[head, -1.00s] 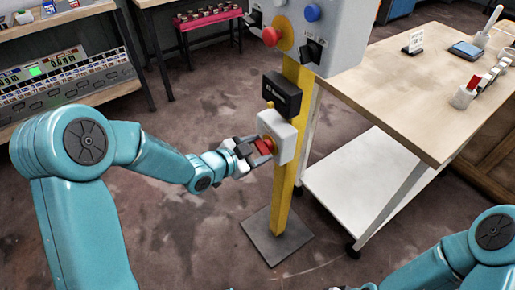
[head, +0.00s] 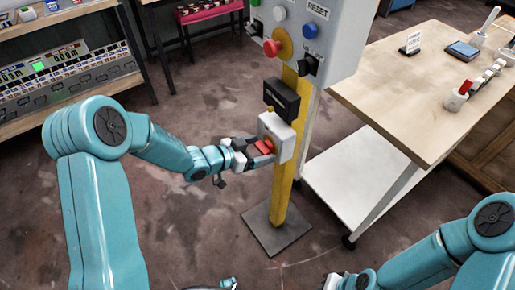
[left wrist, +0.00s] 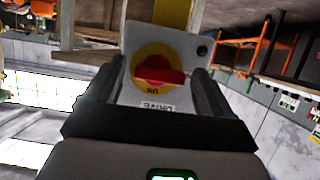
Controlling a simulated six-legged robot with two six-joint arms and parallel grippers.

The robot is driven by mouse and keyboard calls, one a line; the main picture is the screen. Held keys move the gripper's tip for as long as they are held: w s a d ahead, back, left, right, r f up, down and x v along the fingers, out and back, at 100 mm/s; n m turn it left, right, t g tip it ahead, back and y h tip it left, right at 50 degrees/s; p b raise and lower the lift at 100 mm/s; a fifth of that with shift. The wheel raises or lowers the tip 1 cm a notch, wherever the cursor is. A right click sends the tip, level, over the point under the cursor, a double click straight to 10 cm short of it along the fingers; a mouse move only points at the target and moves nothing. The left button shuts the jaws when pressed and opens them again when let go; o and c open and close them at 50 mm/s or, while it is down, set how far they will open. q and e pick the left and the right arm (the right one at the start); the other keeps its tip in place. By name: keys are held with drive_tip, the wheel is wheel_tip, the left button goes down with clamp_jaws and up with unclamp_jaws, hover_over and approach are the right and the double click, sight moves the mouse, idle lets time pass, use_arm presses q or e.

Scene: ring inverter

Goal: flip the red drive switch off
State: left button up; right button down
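The red drive switch (head: 264,146) is a red rotary handle on a yellow disc, on a small light-grey box (head: 283,136) fixed to a yellow post. In the left wrist view the red handle (left wrist: 160,77) lies roughly crosswise, above a label reading DRIVE. My left gripper (head: 254,153) is at the box front, its two dark fingers apart on either side of the handle. In the left wrist view the fingers (left wrist: 162,98) stand wide of the handle; I cannot tell whether they touch the box. My right arm is at lower right, with its gripper (head: 345,281) partly cut off.
Above the switch a grey panel (head: 335,40) carries a red button, a blue button and a black knob. A dark box (head: 282,98) sits just above the switch. A wooden table (head: 400,85) stands to the right. The post's base plate (head: 277,230) is on the floor.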

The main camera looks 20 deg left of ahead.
use_arm(q)
drive_tip(key=p+v, duration=0.2)
drive_tip(key=v, duration=1.4)
drive_tip(key=shift+r, duration=0.15)
drive_tip(key=shift+a, duration=0.1)
